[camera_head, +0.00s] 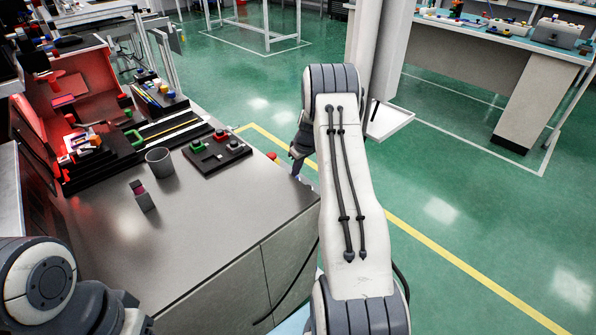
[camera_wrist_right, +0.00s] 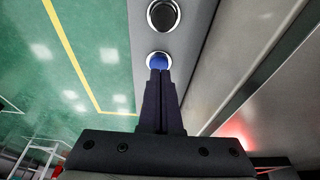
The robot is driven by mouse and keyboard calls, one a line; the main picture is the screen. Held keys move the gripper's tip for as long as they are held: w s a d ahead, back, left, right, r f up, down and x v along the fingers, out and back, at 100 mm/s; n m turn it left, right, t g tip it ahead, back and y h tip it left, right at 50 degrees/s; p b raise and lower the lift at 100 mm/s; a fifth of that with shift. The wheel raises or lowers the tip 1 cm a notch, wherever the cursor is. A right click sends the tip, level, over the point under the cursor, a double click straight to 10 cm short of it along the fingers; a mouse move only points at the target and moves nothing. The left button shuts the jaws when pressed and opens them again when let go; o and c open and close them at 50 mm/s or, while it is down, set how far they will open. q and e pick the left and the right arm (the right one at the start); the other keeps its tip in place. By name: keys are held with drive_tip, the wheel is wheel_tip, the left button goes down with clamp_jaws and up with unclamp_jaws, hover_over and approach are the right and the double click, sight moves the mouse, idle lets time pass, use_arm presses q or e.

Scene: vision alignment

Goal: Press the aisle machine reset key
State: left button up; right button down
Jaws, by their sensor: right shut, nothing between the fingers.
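A blue round button (camera_wrist_right: 158,61) sits in a metal ring on a grey panel strip in the right wrist view. A black round button (camera_wrist_right: 163,15) with a metal ring lies beyond it on the same strip. My right gripper (camera_wrist_right: 159,72) is shut and empty, its fingertips at the blue button and covering part of it. I cannot tell whether they touch or press it. In the head view my right gripper (camera_head: 298,170) is at the table's right edge, partly hidden by my arm. A red button (camera_head: 272,156) shows beside it. My left gripper is out of view.
The metal table (camera_head: 220,220) holds a black button box (camera_head: 217,152), a grey cup (camera_head: 159,161) and a small grey-pink block (camera_head: 143,196). A red-lit machine (camera_head: 75,100) stands at the back left. Green floor with a yellow line is clear on the right.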

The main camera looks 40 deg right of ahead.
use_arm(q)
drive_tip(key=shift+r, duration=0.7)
use_arm(e)
drive_tip(key=v, duration=1.1)
drive_tip(key=shift+w+d+r, duration=0.15)
drive_tip(key=shift+w+r, duration=0.05)
drive_tip(key=shift+r, duration=0.05)
